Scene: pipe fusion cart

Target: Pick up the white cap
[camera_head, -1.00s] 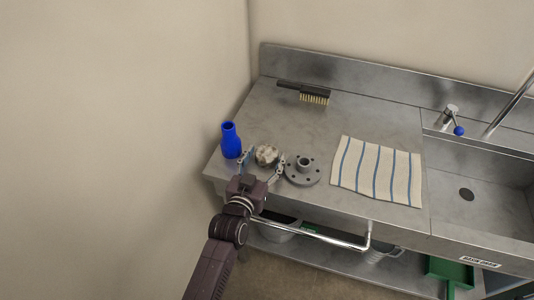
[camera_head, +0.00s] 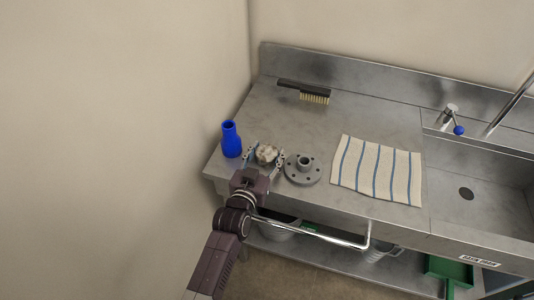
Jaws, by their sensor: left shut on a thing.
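The white cap (camera_head: 266,153), mottled white and grey-brown, is near the front left of the steel counter. My left gripper (camera_head: 265,157) reaches in from the front edge, with one finger on each side of the cap, and is shut on it. The cap seems to be at counter level; I cannot tell whether it is clear of the surface. My right gripper is not in view.
A blue bottle-shaped fitting (camera_head: 231,140) stands close left of the gripper, and a grey flange (camera_head: 303,169) lies close right. A striped cloth (camera_head: 377,171), a brush (camera_head: 305,91) and a sink (camera_head: 485,190) are farther off. The counter behind the cap is clear.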

